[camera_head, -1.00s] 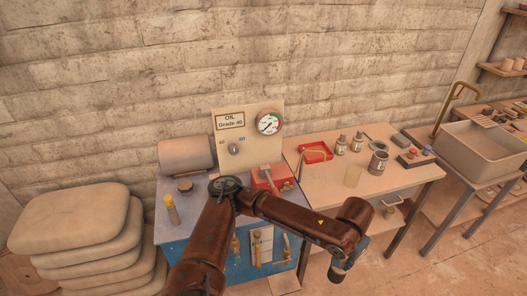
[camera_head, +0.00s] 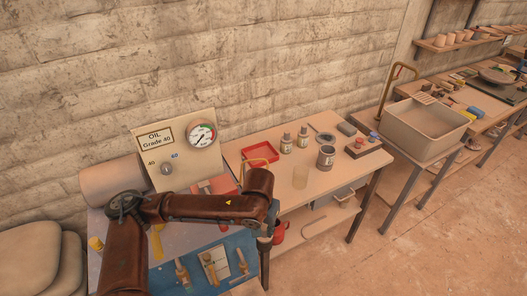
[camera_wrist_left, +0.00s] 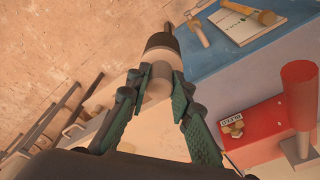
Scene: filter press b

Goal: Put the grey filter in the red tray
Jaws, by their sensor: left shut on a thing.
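My left gripper (camera_wrist_left: 151,95) is shut on a pale grey cylinder (camera_wrist_left: 161,60) with a dark collar, which looks like the grey filter. The cylinder points away from the wrist, clear of the blue bench. In the head view the left gripper (camera_head: 266,228) hangs below the brown forearm, between the blue bench and the wooden table, and what it holds is mostly hidden. The red tray (camera_head: 248,152) lies at the back left of the wooden table (camera_head: 335,187), beyond the gripper. My right gripper is not in view.
The blue bench (camera_head: 240,247) carries the gauge panel (camera_head: 176,147) and the red press (camera_wrist_left: 250,130). Two small jars (camera_head: 286,144), a dark can (camera_head: 325,158) and a clear glass (camera_head: 300,177) stand right of the tray. A sink (camera_head: 425,122) is further right.

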